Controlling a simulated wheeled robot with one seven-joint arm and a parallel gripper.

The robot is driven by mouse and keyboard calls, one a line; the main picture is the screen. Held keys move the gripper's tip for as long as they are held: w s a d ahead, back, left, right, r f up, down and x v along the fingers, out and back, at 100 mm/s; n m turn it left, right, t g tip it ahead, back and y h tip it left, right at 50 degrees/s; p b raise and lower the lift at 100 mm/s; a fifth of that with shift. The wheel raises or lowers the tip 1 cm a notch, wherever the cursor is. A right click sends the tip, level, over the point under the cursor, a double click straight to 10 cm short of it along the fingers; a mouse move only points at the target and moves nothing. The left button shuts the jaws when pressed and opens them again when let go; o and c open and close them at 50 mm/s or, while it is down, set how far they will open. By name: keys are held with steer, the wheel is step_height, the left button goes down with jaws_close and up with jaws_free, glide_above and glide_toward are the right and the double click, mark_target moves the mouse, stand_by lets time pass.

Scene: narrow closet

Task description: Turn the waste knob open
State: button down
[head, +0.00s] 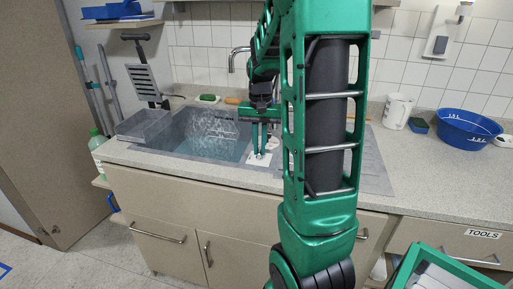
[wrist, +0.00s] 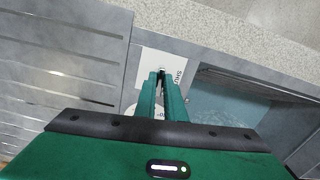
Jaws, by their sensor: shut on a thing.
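My gripper (head: 260,148) points down at the counter strip on the right side of the sink. It also shows in the wrist view (wrist: 162,82), with its two green fingers close together. The fingers are shut on the waste knob (wrist: 161,71), of which only a small part shows between their tips. A white label plate (wrist: 149,66) lies around the knob. Lettering that seems to read SHUT is on the plate's sink side; other lettering is mostly hidden by the fingers. The knob's turn angle cannot be told. The sink basin (head: 184,151) holds bluish water.
The ribbed drainboard (wrist: 62,55) lies beside the plate. A tap (head: 232,62) stands behind the sink. A grey caddy (head: 143,126) is at the sink's left. A white jug (head: 397,111) and a blue bowl (head: 466,127) stand on the right counter.

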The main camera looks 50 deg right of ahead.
mark_target(259, 150)
steer(key=shift+m, duration=0.6)
steer(key=c, duration=1.8)
jaws_free()
steer(key=shift+c, duration=0.2)
steer(key=shift+r, duration=0.15)
step_height(259, 150, up, 10)
steer(key=shift+r, duration=0.25)
